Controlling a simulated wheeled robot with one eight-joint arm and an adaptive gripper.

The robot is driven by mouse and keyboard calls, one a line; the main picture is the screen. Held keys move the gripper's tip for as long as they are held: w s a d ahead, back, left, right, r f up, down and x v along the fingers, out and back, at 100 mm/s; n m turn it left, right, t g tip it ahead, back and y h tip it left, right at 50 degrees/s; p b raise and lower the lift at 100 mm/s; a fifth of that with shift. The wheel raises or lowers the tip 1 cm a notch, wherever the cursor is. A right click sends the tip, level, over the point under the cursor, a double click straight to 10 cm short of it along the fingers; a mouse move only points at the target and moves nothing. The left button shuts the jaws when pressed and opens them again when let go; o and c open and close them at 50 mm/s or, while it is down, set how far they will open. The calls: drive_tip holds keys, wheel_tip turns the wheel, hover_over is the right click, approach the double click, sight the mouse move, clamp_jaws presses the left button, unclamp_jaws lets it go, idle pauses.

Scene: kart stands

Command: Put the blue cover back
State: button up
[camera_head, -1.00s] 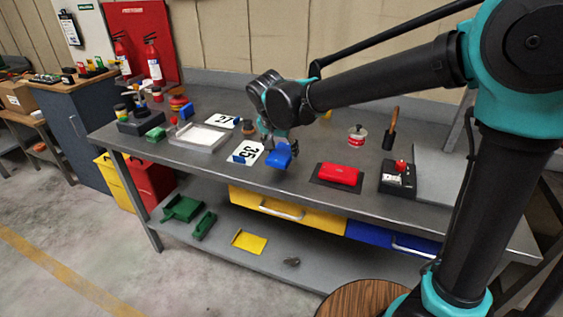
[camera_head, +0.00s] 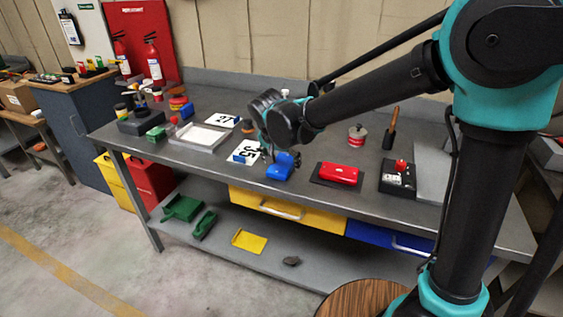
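The blue cover (camera_head: 279,172) is near the front edge of the bench, between the white card marked 35 and the red case. It looks roughly level and low, at or just above the bench top. My gripper (camera_head: 284,157) is right at the back of the cover, with dark fingers seen near its upper left and right. The fingers are small and partly merge with the cover, so I cannot tell whether they grip it. What lies under the cover is hidden.
A red case (camera_head: 339,173) on a dark pad is to the right, then a black box with a red button (camera_head: 398,178). The card marked 35 (camera_head: 246,152) and a white tray (camera_head: 199,138) are left.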

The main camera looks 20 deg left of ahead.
drive_tip(key=shift+r, duration=0.1)
drive_tip(key=v, duration=1.2)
idle(0.4)
